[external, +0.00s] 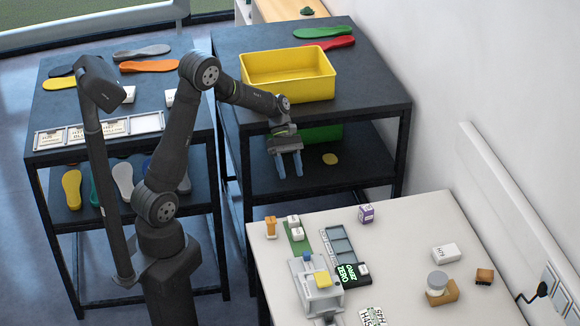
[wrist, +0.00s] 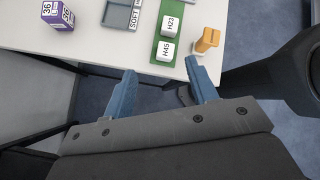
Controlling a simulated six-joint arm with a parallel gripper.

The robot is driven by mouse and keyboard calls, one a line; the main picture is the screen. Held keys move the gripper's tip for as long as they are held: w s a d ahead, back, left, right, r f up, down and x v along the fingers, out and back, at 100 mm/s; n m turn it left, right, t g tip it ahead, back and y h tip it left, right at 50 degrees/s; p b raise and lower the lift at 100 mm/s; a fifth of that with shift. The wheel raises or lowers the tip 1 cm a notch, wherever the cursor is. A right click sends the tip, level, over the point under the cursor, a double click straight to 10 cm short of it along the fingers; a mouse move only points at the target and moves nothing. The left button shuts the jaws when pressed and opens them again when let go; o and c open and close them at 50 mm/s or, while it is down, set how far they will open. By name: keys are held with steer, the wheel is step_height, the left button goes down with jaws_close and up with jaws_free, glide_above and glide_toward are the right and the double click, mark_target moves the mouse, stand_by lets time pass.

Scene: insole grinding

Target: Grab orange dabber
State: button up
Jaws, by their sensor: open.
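The orange dabber (external: 270,228) stands upright at the far left corner of the white table. My gripper (external: 289,172) is open and empty, pointing down in front of the dark shelving, above and beyond the table's far edge. In the wrist view its two blue fingers (wrist: 160,72) are spread apart. The dabber lies ahead of the right finger and apart from it. Nothing hides the dabber in either view.
Beside the dabber, a green strip (external: 297,239) holds white dice. A grey tray (external: 339,246), a purple box (external: 366,213) and a grey machine (external: 316,288) stand nearby. The dark shelving (external: 345,120) with a yellow bin (external: 288,88) is behind my gripper. The table's middle is mostly clear.

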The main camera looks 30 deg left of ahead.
steer(key=s+a+r+m+h, duration=0.1)
steer(key=s+a+r+h, duration=0.2)
steer(key=s+a+h, duration=0.6)
steer(key=y, duration=0.3)
glide_toward(274, 230)
steer(key=x, duration=0.5)
steer(key=shift+f, duration=0.1)
steer(key=shift+x, duration=2.6)
steer(key=shift+s, duration=0.1)
steer(key=shift+c, duration=0.2)
jaws_close()
